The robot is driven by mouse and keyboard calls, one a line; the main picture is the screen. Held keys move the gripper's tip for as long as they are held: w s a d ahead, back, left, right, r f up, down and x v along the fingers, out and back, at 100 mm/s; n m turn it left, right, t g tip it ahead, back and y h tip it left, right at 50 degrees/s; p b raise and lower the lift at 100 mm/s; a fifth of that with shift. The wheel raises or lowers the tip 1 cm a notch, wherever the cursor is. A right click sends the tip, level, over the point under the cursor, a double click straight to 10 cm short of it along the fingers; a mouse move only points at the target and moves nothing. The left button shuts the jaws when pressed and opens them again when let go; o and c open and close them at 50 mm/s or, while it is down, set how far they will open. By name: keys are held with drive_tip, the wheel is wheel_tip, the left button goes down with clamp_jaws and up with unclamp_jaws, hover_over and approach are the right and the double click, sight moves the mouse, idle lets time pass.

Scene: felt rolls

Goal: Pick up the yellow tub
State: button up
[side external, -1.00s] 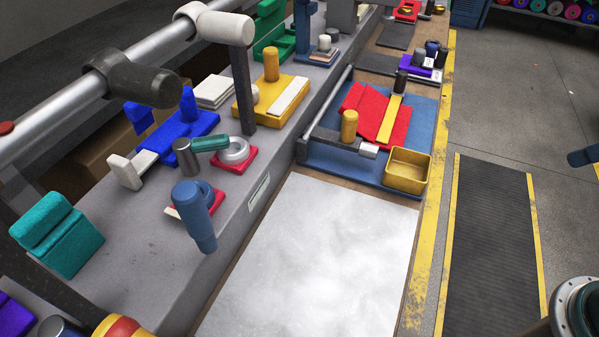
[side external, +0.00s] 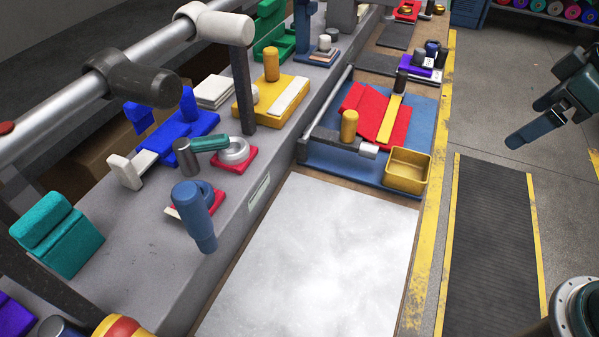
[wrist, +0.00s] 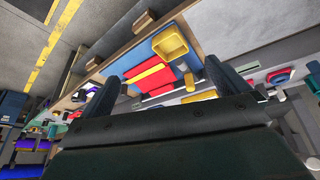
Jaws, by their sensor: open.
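The yellow tub (side external: 405,183) is an empty, open-topped square box. It stands upright on the near right corner of a blue mat (side external: 330,160), beside the bench's yellow-striped edge. In the wrist view the tub (wrist: 170,46) shows at upper centre, beyond and between my fingertips. My gripper (side external: 528,120) is open and empty, in the air to the right of the tub and well apart from it. Its two dark blue fingers point left towards the bench. In the wrist view the gripper (wrist: 162,74) has its fingers spread wide.
Red felt (side external: 358,103) with a yellow strip, a yellow cylinder (side external: 349,124) and a dark bar with a pale end lie left of the tub. A white sheet (side external: 320,255) covers the bench in front and is clear. A dark floor mat (side external: 487,240) lies to the right.

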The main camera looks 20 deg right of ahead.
drive_tip(key=w+a+f+n+y, duration=0.1)
drive_tip(key=w+f+n, duration=0.1)
drive_tip(key=w+f, duration=0.2)
drive_tip(key=w+a+f+n+g+y, duration=0.1)
drive_tip(key=w+f+n, duration=0.1)
drive_tip(key=w+f, duration=0.3)
drive_tip(key=shift+w+a+f+n, duration=0.15)
drive_tip(key=shift+w+a+n, duration=0.25)
drive_tip(key=shift+w, duration=0.65)
hover_over(409, 165)
drive_tip(key=s+a, duration=0.2)
drive_tip(key=s, duration=0.2)
drive_tip(key=shift+w+d+f, duration=0.1)
drive_tip(key=shift+d+f, duration=0.05)
drive_tip(key=shift+f, duration=1.85)
drive_tip(key=shift+w+d+f, duration=0.1)
drive_tip(key=shift+f, duration=1.85)
drive_tip(key=shift+s+x, duration=0.2)
drive_tip(key=shift+x, duration=2.4)
drive_tip(key=shift+f, duration=0.1)
